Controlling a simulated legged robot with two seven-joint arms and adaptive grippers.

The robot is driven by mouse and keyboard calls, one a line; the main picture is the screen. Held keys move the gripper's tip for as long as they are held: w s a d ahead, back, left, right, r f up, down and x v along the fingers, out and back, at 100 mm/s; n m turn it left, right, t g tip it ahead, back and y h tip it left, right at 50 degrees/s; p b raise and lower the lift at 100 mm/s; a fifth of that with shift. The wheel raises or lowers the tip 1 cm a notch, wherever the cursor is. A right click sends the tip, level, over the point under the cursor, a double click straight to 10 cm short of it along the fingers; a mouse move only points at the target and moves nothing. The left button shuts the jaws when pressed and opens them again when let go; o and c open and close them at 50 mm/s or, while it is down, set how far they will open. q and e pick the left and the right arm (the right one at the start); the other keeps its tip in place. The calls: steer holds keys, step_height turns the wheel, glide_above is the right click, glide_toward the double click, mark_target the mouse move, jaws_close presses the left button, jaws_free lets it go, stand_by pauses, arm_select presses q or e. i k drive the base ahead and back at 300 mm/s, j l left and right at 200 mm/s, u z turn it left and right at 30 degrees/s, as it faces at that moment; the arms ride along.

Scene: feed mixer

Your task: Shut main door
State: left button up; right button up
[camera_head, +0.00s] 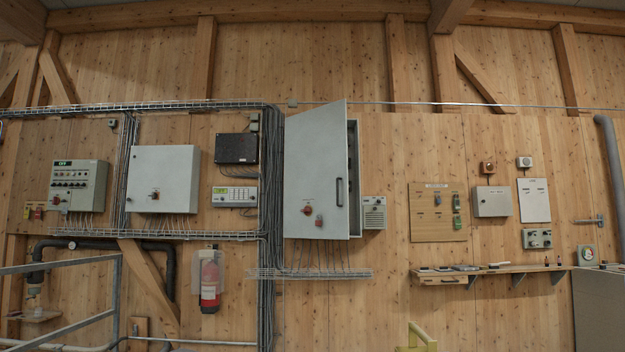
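The main door looks to be the large light-grey door (313,170) of the tall cabinet in the middle of the head view. It stands ajar, hinged on its left side, with its right edge swung out from the wall. A dark vertical handle (339,191) is near its right edge, and a red rotary switch (307,210) sits low on its face. A strip of the cabinet body (354,180) shows behind the door's right edge; the inside is mostly hidden. Neither of my grippers is in view.
A smaller grey cabinet (163,178), apparently shut, hangs to the left. A metal railing (70,300) is at the lower left. A wooden shelf (490,272) juts out at the right, and a yellow-green object (421,338) stands at the bottom.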

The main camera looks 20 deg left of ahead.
mark_target(315, 146)
steer(key=i+j+u, duration=0.75)
steer(key=i+j, duration=0.3)
steer(key=i+j+u, duration=0.4)
steer(key=i, duration=0.25)
steer(key=i+l+z, duration=0.1)
steer(key=i+z, duration=0.25)
steer(key=i, duration=0.55)
steer(key=i+j+z, duration=0.1)
steer(key=i+z, duration=0.2)
steer(key=i, duration=0.65)
